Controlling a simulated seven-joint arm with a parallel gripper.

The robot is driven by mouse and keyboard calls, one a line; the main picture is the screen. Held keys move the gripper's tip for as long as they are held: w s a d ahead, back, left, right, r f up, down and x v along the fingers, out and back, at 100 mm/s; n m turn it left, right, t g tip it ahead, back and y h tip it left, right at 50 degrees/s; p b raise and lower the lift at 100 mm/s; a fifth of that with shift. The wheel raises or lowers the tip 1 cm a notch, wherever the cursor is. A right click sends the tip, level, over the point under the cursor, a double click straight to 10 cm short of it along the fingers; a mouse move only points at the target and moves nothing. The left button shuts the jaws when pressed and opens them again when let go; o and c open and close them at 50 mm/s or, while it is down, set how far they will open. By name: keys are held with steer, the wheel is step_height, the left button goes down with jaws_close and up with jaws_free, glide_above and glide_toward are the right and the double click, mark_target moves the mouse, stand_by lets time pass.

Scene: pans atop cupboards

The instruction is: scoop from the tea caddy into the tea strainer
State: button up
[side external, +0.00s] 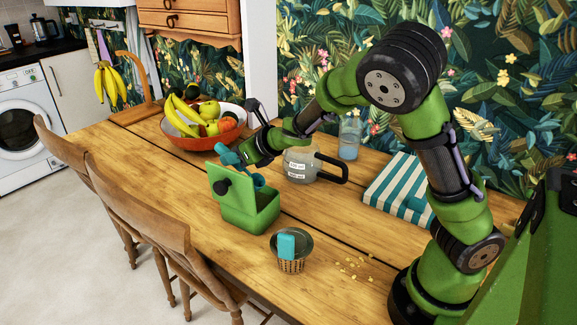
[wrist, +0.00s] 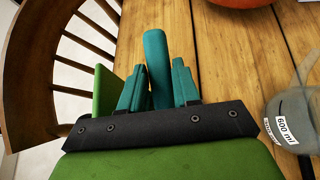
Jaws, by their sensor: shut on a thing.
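The green tea caddy (side external: 247,211) stands on the wooden table with its black-knobbed lid (side external: 226,184) raised. Part of its green lid (wrist: 105,90) shows at the left in the wrist view. My gripper (side external: 236,157) is over the caddy, with its teal fingers shut on a teal handle (wrist: 157,65), apparently the scoop's. The scoop's bowl is hidden, so I cannot tell whether it holds tea. The tea strainer (side external: 291,265), a small basket with a dark rim and a teal piece on its side, stands in front of the caddy, apart from it.
A glass jug (side external: 300,165) with a black handle stands just behind the caddy. A fruit bowl (side external: 195,142) is behind at left. Yellow crumbs (side external: 355,268) lie right of the strainer. Chairs line the near edge.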

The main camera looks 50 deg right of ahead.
mark_target(224, 147)
steer(key=shift+s+f, duration=0.1)
steer(key=shift+f, duration=3.75)
steer(key=shift+s, duration=0.15)
steer(key=shift+w, duration=0.4)
steer(key=shift+s, duration=0.3)
steer(key=shift+w+r, duration=0.1)
steer(key=shift+r, duration=3.55)
steer(key=shift+w+f+g, duration=0.2)
steer(key=shift+w+g, duration=0.35)
steer(key=shift+g, duration=0.35)
steer(key=shift+w+g, duration=0.25)
steer(key=shift+g, duration=0.05)
steer(key=shift+w+a+f+g, duration=0.15)
steer(key=shift+w+g, duration=0.5)
steer(key=shift+g, duration=0.15)
steer(key=shift+w+f+g+h, duration=0.2)
steer(key=shift+w+g, duration=0.2)
steer(key=shift+g, duration=0.35)
steer(key=shift+w+f+g+h, duration=0.1)
steer(key=shift+w+g+h, duration=0.1)
steer(key=shift+w+g, duration=0.4)
steer(key=shift+s, duration=0.2)
